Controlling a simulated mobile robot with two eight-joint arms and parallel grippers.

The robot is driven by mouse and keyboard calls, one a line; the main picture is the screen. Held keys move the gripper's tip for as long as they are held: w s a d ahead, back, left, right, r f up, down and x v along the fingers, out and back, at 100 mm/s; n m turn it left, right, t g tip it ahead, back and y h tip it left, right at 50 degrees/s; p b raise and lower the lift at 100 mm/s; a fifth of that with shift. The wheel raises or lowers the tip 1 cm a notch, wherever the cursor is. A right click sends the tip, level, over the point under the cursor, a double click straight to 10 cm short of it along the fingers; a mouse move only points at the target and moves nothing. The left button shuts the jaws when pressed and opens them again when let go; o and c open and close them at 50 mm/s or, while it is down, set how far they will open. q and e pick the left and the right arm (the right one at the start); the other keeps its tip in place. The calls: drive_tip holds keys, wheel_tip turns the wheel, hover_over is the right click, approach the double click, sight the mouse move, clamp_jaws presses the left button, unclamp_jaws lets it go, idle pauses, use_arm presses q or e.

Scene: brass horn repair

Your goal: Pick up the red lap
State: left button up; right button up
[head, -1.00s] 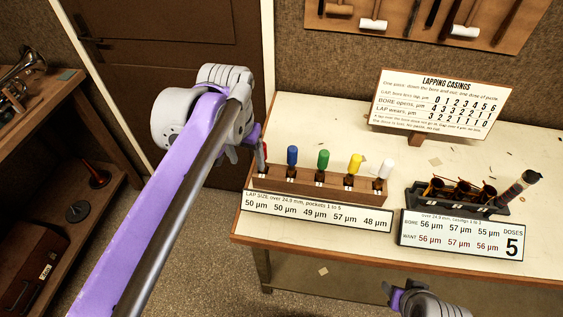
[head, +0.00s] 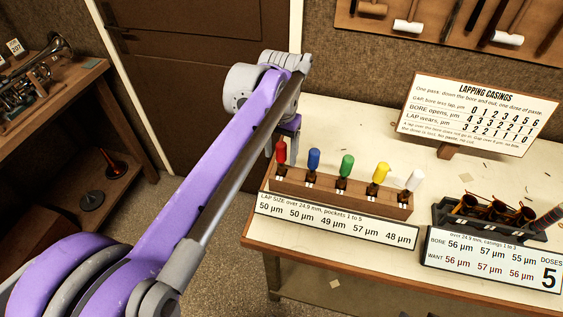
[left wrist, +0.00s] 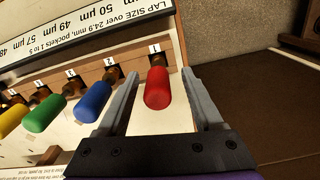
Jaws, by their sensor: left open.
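The red lap (head: 281,151) stands in the leftmost pocket, pocket 1, of the wooden lap rack (head: 330,194) on the bench. Its red handle also shows in the left wrist view (left wrist: 157,89). My left gripper (left wrist: 153,95) is open, with one finger on each side of the red handle, and I see a gap on both sides. In the head view the left gripper (head: 283,142) is at the rack's left end, partly hidden behind its own arm. My right gripper is not in view.
Blue (head: 314,159), green (head: 347,166), yellow (head: 380,173) and white (head: 414,180) laps stand in the same rack, the blue one close beside my left finger. A dark holder with brass casings (head: 490,213) stands at the right. A sign (head: 465,113) stands behind.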

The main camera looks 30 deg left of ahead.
sight(282, 161)
use_arm(q)
drive_tip(key=shift+d+f, duration=0.15)
drive_tip(key=shift+f, duration=1.4)
clamp_jaws()
